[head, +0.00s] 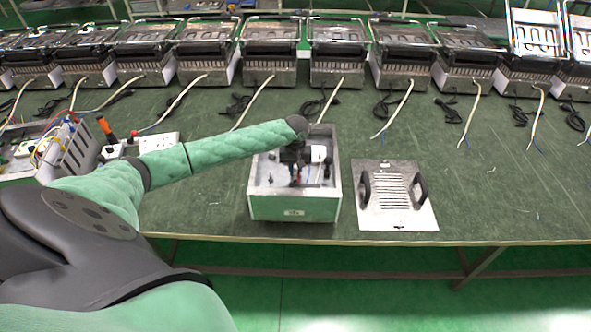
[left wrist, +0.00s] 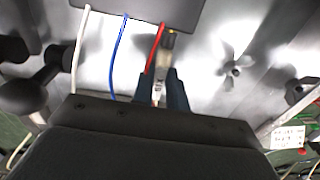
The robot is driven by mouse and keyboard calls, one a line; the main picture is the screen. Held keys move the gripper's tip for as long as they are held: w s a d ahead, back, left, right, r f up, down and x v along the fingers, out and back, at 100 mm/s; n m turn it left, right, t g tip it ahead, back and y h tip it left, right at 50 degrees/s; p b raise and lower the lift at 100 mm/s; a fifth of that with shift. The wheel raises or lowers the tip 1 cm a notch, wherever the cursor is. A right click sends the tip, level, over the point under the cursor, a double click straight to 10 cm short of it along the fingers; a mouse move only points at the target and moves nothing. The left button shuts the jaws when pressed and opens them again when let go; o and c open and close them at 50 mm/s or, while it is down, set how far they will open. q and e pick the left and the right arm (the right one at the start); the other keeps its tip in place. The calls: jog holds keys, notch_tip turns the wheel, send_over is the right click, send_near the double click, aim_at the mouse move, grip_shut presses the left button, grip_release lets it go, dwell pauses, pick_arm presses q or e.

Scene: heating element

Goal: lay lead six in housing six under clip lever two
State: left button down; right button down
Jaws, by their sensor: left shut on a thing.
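The open box-shaped housing (head: 294,210) with a green front stands near the table's front edge in the head view. My left gripper (head: 296,178) is down inside it, and my arm hides part of the interior. In the left wrist view my gripper (left wrist: 161,84) is shut on a red lead (left wrist: 157,45), beside a dark block (left wrist: 160,8). A white lead (left wrist: 79,50) and a blue lead (left wrist: 119,48) also run from that block. I cannot read a number on any lead, housing or lever. My right gripper is not in view.
A metal plate with two black handles (head: 393,220) lies to the right of the housing. Several heater units (head: 270,68) with pale cables stand along the back. A white socket strip (head: 160,142) and an open electrical box (head: 68,155) are at left. The right table area is mostly clear.

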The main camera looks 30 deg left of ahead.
pick_arm(q)
jog(key=c, duration=1.4)
grip_release()
